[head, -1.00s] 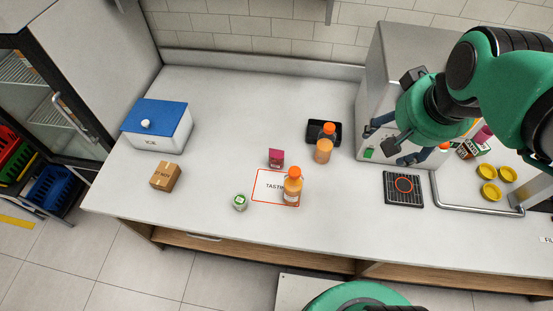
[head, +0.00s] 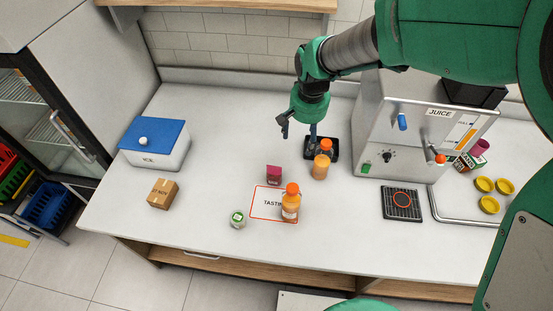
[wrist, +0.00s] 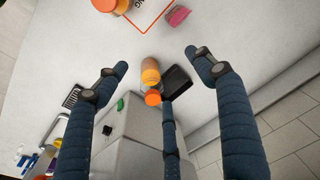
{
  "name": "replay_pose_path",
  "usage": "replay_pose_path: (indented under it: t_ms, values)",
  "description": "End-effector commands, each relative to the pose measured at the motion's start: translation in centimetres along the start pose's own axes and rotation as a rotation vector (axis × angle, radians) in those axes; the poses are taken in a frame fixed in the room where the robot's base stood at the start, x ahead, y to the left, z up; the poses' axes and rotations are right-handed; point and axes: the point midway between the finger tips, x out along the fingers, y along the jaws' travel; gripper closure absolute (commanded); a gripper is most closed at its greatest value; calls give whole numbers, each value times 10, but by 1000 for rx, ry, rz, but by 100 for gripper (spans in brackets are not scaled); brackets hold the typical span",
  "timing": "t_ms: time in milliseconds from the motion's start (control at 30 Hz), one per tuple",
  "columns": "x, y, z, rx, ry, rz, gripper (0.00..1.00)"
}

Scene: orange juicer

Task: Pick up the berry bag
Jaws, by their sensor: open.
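The berry bag looks like a small magenta packet (head: 273,173) standing on the white counter, just behind the tasting mat (head: 265,191). It also shows as a pink shape (wrist: 178,15) at the top of the wrist view. My gripper (head: 298,132) is open and empty above the counter, behind the packet and a little to its right in the head view. In the wrist view, my gripper (wrist: 157,62) has its fingers spread wide, with the packet beyond the fingertips and not between them.
An orange-capped bottle (head: 290,205) stands on the mat. A lidded jar (head: 237,219) is at front left. The juicer (head: 375,125) stands right.

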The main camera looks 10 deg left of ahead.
Motion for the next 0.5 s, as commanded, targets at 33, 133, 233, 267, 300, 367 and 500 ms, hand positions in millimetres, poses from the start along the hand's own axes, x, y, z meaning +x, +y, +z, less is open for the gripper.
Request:
replay_pose_path:
  t_ms: [33, 133, 233, 267, 300, 367, 500]
  values:
    - [18, -12, -1, -4, -17, 6, 31]
    - [50, -32, -4, 0, -43, 16, 31]
    - [81, -51, -4, 4, -68, 27, 31]
    - [90, -56, -3, 5, -73, 29, 31]
    - [101, -62, -3, 7, -81, 33, 31]
    - [115, -70, -2, 8, -91, 39, 31]
    - [137, -82, 1, 12, -105, 47, 31]
